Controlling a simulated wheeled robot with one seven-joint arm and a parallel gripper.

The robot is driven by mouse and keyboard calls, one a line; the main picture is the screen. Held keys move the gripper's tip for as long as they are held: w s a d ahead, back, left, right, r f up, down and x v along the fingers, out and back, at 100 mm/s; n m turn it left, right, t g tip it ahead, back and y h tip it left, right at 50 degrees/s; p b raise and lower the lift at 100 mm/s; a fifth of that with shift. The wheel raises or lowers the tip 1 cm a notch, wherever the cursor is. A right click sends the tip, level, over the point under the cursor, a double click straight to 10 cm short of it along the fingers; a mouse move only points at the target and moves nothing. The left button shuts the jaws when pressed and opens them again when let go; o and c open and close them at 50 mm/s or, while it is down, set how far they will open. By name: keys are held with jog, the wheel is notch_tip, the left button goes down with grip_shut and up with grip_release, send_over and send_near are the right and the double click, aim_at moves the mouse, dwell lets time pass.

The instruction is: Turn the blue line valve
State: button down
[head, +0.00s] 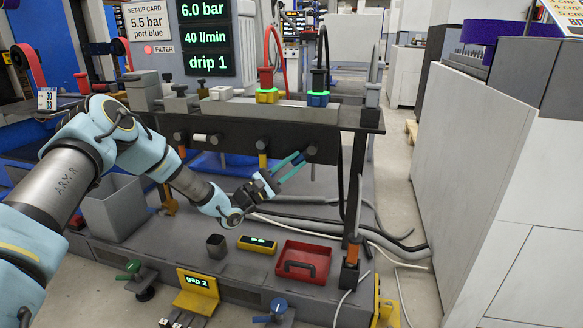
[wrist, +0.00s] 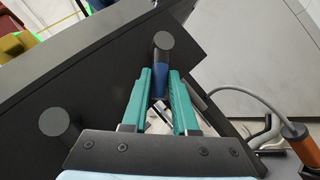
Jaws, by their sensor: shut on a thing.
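My gripper (head: 300,160) reaches the right end of the dark upright panel (head: 235,145). In the wrist view its two teal fingers (wrist: 160,80) are shut on a blue valve handle (wrist: 158,84), one on each side. The handle hangs below a dark round knob (wrist: 163,40), which also shows in the head view (head: 311,150). In the head view the fingers hide the blue part.
On the panel, left of my gripper, are handles in orange (head: 178,137), white (head: 205,138) and yellow (head: 262,148). Below lie a red tray (head: 303,275), a yellow meter (head: 257,244) and a blue-handled floor valve (head: 277,308). Hoses run along the right.

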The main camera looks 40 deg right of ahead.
jog(key=f+n+t+h+b, duration=0.1)
jog(key=n+t+b, duration=0.1)
jog(key=s+d+n+t+h+b, duration=0.1)
jog(key=n+t+b, duration=0.1)
jog(key=n, duration=0.1)
jog(key=s+f+n+t+h+b, duration=0.1)
jog(key=n+t+b, duration=0.1)
jog(key=n+b, duration=0.1)
jog(key=shift+d+f, duration=0.15)
jog(key=shift+f, duration=0.2)
jog(key=shift+s+d+r+n+t+b, duration=0.1)
jog(key=shift+s+d+n+t+b, duration=0.15)
jog(key=shift+n+t+b, duration=0.8)
jog(key=shift+s+d+n+t+b, duration=0.1)
jog(key=shift+s+n+t+b, duration=0.3)
jog(key=shift+n+t, duration=1.25)
jog(key=shift+s+d+r+n+t+b, duration=0.1)
jog(key=shift+s+d+n+t+b, duration=0.1)
jog(key=shift+n+t+b, duration=0.85)
jog(key=shift+n, duration=0.55)
jog(key=c, duration=0.7)
grip_release()
